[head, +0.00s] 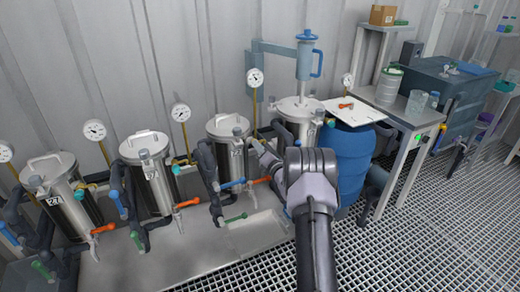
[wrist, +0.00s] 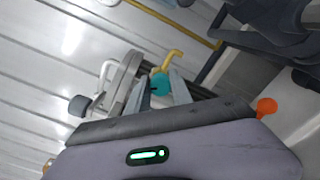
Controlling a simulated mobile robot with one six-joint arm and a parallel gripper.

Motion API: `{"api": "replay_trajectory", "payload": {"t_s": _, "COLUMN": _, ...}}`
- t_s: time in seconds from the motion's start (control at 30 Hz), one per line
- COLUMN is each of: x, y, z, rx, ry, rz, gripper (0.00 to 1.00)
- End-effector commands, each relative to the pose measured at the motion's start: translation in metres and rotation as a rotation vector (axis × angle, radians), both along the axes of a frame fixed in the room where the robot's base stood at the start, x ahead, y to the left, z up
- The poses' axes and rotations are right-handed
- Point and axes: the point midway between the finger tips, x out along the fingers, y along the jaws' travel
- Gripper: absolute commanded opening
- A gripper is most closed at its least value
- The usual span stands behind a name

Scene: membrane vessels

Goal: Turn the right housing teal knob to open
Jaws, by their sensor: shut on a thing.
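The teal knob (wrist: 160,84) shows in the wrist view beside a bent yellow pipe (wrist: 173,57). The two fingers of my gripper (wrist: 158,92) are on either side of it and shut on it. In the head view my gripper (head: 258,148) reaches in between the two rightmost steel housings, the farthest right (head: 299,110) and its left neighbour (head: 228,146), just below a gauge pipe. The knob is hidden there behind my gripper, and its turn angle cannot be told.
In the wrist view, a lid with a handle (wrist: 122,82) is close left and an orange handle (wrist: 266,106) lies right. In the head view, more housings (head: 150,170) stand left. A blue barrel (head: 352,160) stands right, beside a side table (head: 418,122). Grating floor (head: 420,240) is clear.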

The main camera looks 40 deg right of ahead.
Motion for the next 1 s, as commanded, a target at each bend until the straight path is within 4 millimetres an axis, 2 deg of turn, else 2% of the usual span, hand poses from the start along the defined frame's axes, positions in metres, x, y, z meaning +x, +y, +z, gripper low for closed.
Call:
{"api": "replay_trajectory", "payload": {"t_s": 0.67, "x": 0.0002, "y": -0.0001, "z": 0.0008, "rx": -0.050, "ry": 0.011, "rz": 0.000, "gripper": 0.00}}
{"api": "replay_trajectory", "payload": {"t_s": 0.7, "x": 0.0002, "y": -0.0002, "z": 0.0009, "rx": -0.050, "ry": 0.011, "rz": 0.000, "gripper": 0.35}}
{"api": "replay_trajectory", "payload": {"t_s": 0.77, "x": 0.0002, "y": -0.0002, "z": 0.0008, "rx": -0.050, "ry": 0.011, "rz": 0.000, "gripper": 0.46}}
{"api": "replay_trajectory", "payload": {"t_s": 1.0, "x": 0.0001, "y": -0.0001, "z": 0.0004, "rx": -0.049, "ry": 0.012, "rz": 0.000, "gripper": 0.49}}
